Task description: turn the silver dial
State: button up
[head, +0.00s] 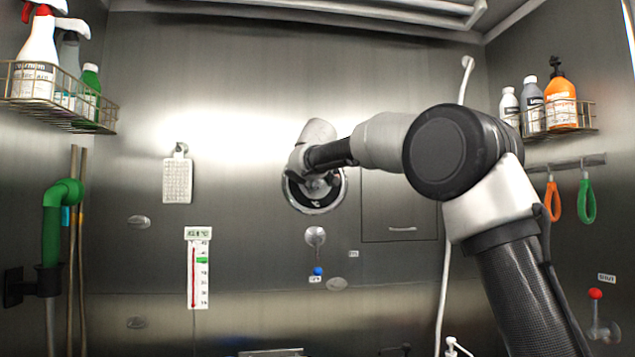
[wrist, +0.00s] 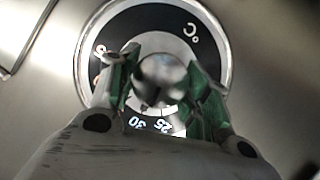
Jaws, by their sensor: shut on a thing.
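The silver dial (wrist: 160,75) sits at the centre of a round black scale plate (wrist: 150,18) on the steel wall. The plate carries white numbers, with 30 and 25 readable at the bottom in the wrist view, and a °C mark at upper right. In the head view the plate (head: 317,208) shows below my gripper. My gripper (wrist: 162,88) is shut on the dial, with one green-padded finger on each side of it. It also shows in the head view (head: 318,183), where it hides most of the dial. The dial's pointer is not clear.
A lever with a blue knob (head: 317,271) is below the plate. A cabinet door (head: 400,212) and a white hose (head: 446,270) are to the right. Bottle racks (head: 58,98) hang on the side walls.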

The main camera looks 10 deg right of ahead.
jog(key=n+h, duration=0.1)
jog(key=n, duration=0.1)
jog(key=n+t+h, duration=0.1)
jog(key=n, duration=0.1)
jog(key=shift+f+n+h, duration=0.2)
jog(key=shift+n+h, duration=0.2)
jog(key=n+t+h, duration=0.1)
jog(key=n, duration=0.3)
jog(key=shift+n, duration=0.3)
jog(key=shift+t, duration=0.3)
jog(key=o, duration=1)
jog(key=v, duration=1.2)
jog(key=shift+a, duration=0.1)
